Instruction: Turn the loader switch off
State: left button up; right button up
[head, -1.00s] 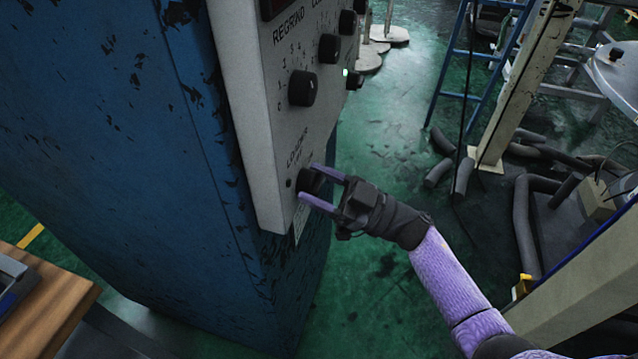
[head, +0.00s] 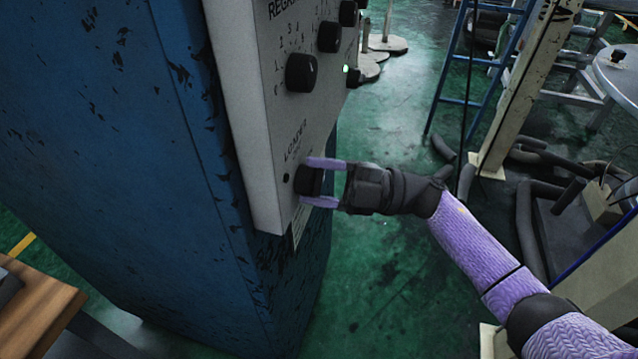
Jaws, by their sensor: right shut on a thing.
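The loader switch (head: 307,180) is a black round knob under the LOADER label, low on the grey control panel (head: 247,130). My right gripper (head: 322,181) comes from the right with its two purple fingers, one above and one below the knob, and is shut on it. The fingers partly hide the knob, and its pointer direction cannot be made out. My left gripper is not in view.
More black knobs, such as the regrind knob (head: 301,72), sit above on the panel. The panel is on a blue cabinet (head: 110,150). A wooden table corner (head: 40,310) is at lower left. Green floor (head: 380,270) is open to the right; a blue ladder (head: 480,60) stands behind.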

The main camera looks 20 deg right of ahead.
jog(key=n, duration=0.2)
jog(key=n+g+h, duration=0.1)
jog(key=n, duration=0.2)
jog(key=shift+f+g+b, duration=0.15)
jog(key=shift+g+b, duration=0.15)
jog(key=shift+b, duration=0.1)
jog(key=shift+n+h, duration=0.8)
jog(key=shift+n, duration=0.9)
jog(key=o, duration=1.2)
jog(key=shift+o, duration=0.2)
jog(key=v, duration=1)
jog(key=shift+r, duration=0.25)
jog(key=shift+w, duration=0.15)
